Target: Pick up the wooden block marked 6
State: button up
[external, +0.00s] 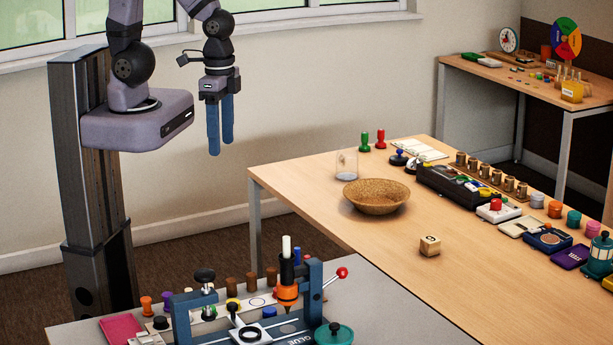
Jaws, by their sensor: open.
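A small light wooden block (430,246) sits alone on the wooden table, right of and nearer than a round brown bowl. It has a dark mark on one face, too small to read surely as a 6. My gripper (220,152) has two blue fingers pointing down. It is open and empty, high up at the left of the table, well away from the block. Nothing hides the block.
A black tray (455,186), stampers and small pots line the far right side. A grey bench (385,297) with a blue press stands in front. The wood around the block is clear.

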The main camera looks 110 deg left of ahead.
jog(key=w+d+f+n+t+b, duration=0.1)
jog(key=w+f+t+b, duration=0.2)
jog(key=w+f+b, duration=0.5)
jog(key=w+f+n+t+b, duration=0.1)
jog(key=w+t+b, duration=0.25)
jog(key=w, duration=0.85)
jog(key=w+d+f+n+t+b, duration=0.1)
jog(key=w+f+t+b, duration=0.1)
jog(key=w+f+b, duration=0.6)
jog(key=n+t+y+b, duration=0.2)
jog(key=n+y+b, duration=0.4)
jog(key=y+b, duration=0.45)
send_near(424, 245)
jog(key=w+b, duration=0.1)
jog(key=w+a+h, duration=0.1)
jog(key=shift+w+a+r+g+h+b, duration=0.1)
jog(key=shift+w+a+g+h+b, duration=0.15)
jog(key=shift+w+b, duration=0.15)
jog(key=shift+s+a, duration=0.15)
jog(key=shift+a, duration=0.2)
jog(key=shift+s+a+x, duration=0.1)
jog(key=shift+x, duration=1.75)
jog(key=shift+s+a+x, duration=0.1)
jog(key=shift+s+x, duration=0.05)
jog(key=shift+x, duration=1.7)
